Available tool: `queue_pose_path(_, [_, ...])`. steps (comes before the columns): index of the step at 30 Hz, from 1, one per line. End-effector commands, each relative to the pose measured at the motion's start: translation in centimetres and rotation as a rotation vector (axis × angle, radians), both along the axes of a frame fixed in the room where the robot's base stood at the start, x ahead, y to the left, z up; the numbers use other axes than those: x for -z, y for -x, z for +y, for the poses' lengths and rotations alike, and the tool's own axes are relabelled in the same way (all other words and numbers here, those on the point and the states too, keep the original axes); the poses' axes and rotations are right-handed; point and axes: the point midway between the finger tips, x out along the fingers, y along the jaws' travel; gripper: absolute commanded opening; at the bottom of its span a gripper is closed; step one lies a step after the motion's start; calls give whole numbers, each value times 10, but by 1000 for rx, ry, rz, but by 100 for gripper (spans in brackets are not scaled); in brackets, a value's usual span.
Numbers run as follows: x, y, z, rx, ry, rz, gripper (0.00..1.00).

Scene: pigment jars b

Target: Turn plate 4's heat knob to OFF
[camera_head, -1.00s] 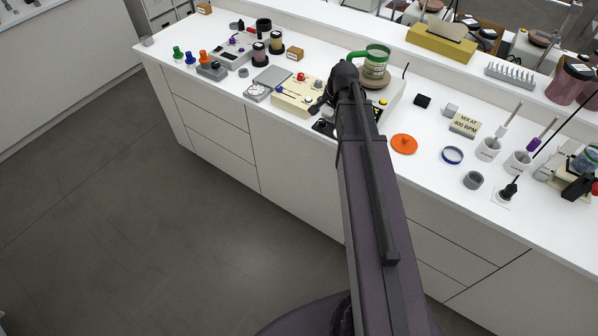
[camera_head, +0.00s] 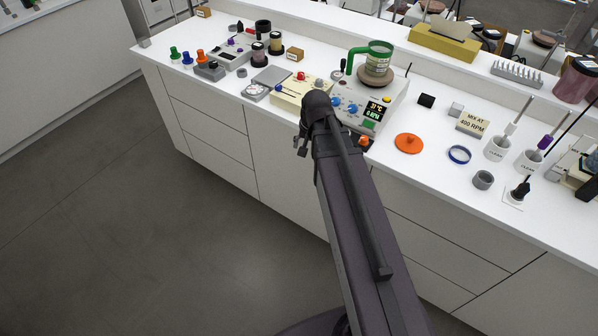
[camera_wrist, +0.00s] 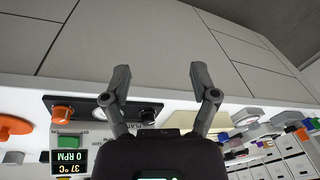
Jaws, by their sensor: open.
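A white hotplate (camera_head: 385,100) stands on the counter in the head view, with blue knobs (camera_head: 345,105) and a display (camera_head: 373,112) reading 37 °C and 0 RPM. A black panel (camera_wrist: 80,104) sits at the counter's front edge in the wrist view. My arm hides part of the panel in the head view.
A green-handled beaker (camera_head: 378,62) stands on the hotplate. A cream box (camera_head: 300,92) with a red knob is left of it. An orange disc (camera_head: 408,143) and blue ring (camera_head: 459,155) lie to the right. The floor before the cabinets is clear.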

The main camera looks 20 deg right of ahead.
Motion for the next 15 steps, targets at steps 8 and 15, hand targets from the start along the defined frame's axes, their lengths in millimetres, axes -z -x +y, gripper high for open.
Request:
queue_pose_path(8, [25, 25, 23, -149, 36, 39, 76])
queue_pose_path(15, [37, 40, 35, -244, 56, 64, 76])
